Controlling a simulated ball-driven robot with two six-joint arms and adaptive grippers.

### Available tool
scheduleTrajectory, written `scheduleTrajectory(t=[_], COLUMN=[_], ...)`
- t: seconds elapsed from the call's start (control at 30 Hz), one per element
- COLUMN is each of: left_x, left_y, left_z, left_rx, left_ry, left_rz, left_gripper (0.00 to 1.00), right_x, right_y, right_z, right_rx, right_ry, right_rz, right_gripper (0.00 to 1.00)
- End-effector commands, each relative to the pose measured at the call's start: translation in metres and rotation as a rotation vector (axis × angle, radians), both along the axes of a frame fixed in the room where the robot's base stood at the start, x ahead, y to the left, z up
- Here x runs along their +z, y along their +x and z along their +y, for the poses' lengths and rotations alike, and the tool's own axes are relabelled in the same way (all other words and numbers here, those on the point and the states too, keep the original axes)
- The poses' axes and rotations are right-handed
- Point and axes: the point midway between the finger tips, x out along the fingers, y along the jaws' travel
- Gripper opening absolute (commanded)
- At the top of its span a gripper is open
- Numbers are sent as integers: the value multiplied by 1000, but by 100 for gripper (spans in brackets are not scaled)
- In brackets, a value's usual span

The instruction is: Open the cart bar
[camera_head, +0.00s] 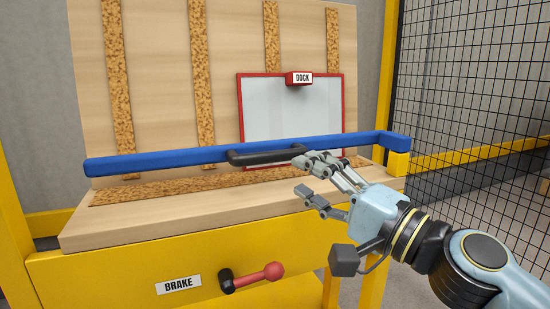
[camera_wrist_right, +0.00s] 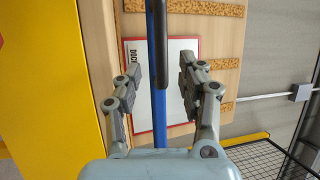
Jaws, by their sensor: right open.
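The cart bar (camera_head: 190,156) is a long blue bar across the front of the cart, with its right end bent back at a yellow post. It has a black handle (camera_head: 262,156) near its middle. My right gripper (camera_head: 308,176) is open at the right end of the handle, and its upper finger overlaps the handle in the head view. In the right wrist view, the blue bar (camera_wrist_right: 157,100) and black handle (camera_wrist_right: 163,45) lie between the open fingers of my gripper (camera_wrist_right: 157,85). I cannot tell whether a finger touches the handle. My left gripper is not in view.
Behind the bar is a wooden back panel (camera_head: 155,60) with cork strips and a red-framed white board (camera_head: 262,110) marked DOCK. Below is a wooden shelf (camera_head: 150,222). A red brake lever (camera_head: 262,275) sticks out of the yellow front. A black mesh fence (camera_head: 475,80) stands at right.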

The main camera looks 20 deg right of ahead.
Motion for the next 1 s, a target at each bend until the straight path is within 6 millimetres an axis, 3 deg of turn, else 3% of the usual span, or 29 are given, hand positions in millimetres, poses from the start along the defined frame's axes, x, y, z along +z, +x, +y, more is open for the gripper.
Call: scheduleTrajectory(t=[0.03, 0.2, 0.4, 0.8, 1.0], left_x=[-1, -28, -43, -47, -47], left_y=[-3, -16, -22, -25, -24], left_z=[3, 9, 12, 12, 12], left_rx=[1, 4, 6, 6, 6], left_ry=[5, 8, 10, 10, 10], left_rz=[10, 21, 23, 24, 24], left_gripper=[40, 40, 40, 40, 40], right_x=[11, 14, 16, 16, 16], right_y=[10, 41, 67, 76, 76], right_z=[4, 19, 31, 36, 36], right_rx=[-3, -1, -1, 0, 0], right_ry=[8, 5, 2, 0, 0], right_rz=[-8, -5, -1, 1, 1], right_gripper=[40, 40, 40, 40, 15])
